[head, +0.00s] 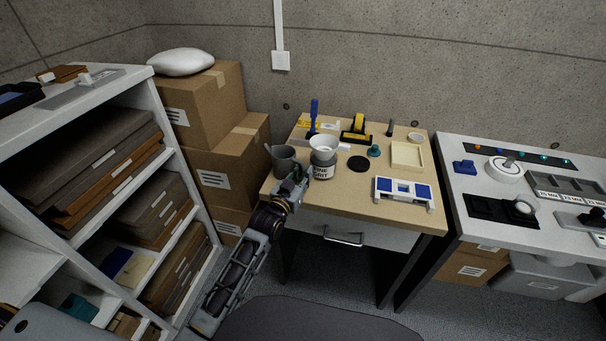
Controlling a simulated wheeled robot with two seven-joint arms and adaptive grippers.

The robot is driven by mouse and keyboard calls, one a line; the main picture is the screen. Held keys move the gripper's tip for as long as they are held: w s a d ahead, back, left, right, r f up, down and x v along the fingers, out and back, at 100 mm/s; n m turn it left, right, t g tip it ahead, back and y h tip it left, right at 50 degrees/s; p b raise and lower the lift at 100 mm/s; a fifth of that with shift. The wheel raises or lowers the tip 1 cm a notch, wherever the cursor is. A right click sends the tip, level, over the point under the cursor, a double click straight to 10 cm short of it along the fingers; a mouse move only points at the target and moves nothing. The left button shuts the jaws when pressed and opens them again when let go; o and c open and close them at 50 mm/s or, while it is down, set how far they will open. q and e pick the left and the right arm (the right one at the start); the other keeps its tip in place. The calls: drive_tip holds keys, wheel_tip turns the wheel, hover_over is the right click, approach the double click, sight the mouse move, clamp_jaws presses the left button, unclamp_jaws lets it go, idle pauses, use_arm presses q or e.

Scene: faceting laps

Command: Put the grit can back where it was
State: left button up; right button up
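The grit can (322,171), a grey cylinder with a pale label, stands upright on the wooden-topped desk (292,199) near its front left. A white funnel-like piece (323,143) shows at its top; I cannot tell whether it rests in the can. A flat black disc (359,164) lies on the desk to the right of the can. My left gripper (301,177) is at the can's lower left, between it and a dark grey mug (284,160). Its fingers are small and dark, so contact and opening are unclear. My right gripper is out of view.
A blue-and-white box (403,193), cream tray (407,156), teal knob (374,151) and yellow-black dispenser (357,128) occupy the desk. Cardboard boxes (213,170) and a shelf unit (188,201) stand left. A white bench (449,151) stands right.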

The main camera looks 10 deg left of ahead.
use_arm(q)
drive_tip(key=shift+o, duration=0.8)
drive_tip(key=shift+r, duration=0.15)
drive_tip(key=shift+s+a, duration=0.1)
drive_tip(key=shift+s, duration=0.2)
drive_tip(key=shift+v, duration=1.7)
drive_tip(key=shift+p+v, duration=0.45)
drive_tip(key=shift+v, duration=1.35)
drive_tip(key=v, duration=0.4)
drive_tip(key=shift+s, duration=0.2)
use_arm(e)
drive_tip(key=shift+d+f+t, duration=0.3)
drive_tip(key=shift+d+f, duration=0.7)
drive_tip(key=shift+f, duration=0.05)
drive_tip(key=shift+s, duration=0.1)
